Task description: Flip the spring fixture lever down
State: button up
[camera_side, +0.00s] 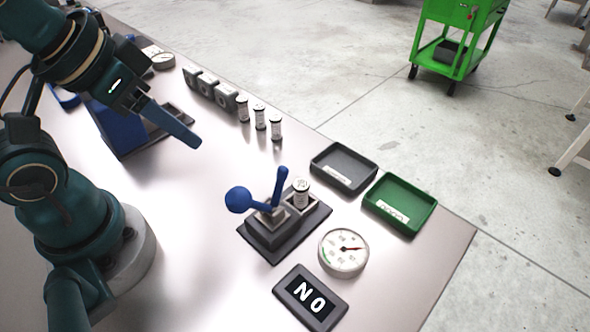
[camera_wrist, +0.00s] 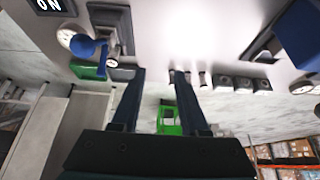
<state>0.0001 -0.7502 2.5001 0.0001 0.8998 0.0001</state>
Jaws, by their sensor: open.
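A small labelled cylinder (camera_side: 301,190) stands in the fixture beside the bar. In the wrist view the fixture (camera_wrist: 118,30) and knob (camera_wrist: 82,46) are at upper left. My gripper (camera_side: 190,140) is open and empty above the table, up and left of the fixture, clear of it; its two fingers (camera_wrist: 157,72) are apart.
Several cylinders and grey blocks (camera_side: 209,87) line the far edge. Table left of the fixture is clear.

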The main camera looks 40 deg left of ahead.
grip_shut()
jog(key=s+d+r+m+g+h, duration=0.1)
jog(key=s+d+m, duration=0.3)
jog(key=m, duration=1.1)
jog(key=s+d+r+m+g, duration=0.1)
jog(key=s+d+m, duration=0.3)
jog(key=m, duration=1.2)
jog(key=shift+d+r+g+h, duration=0.4)
jog(key=shift+d+r, duration=0.15)
jog(key=shift+d, duration=1.7)
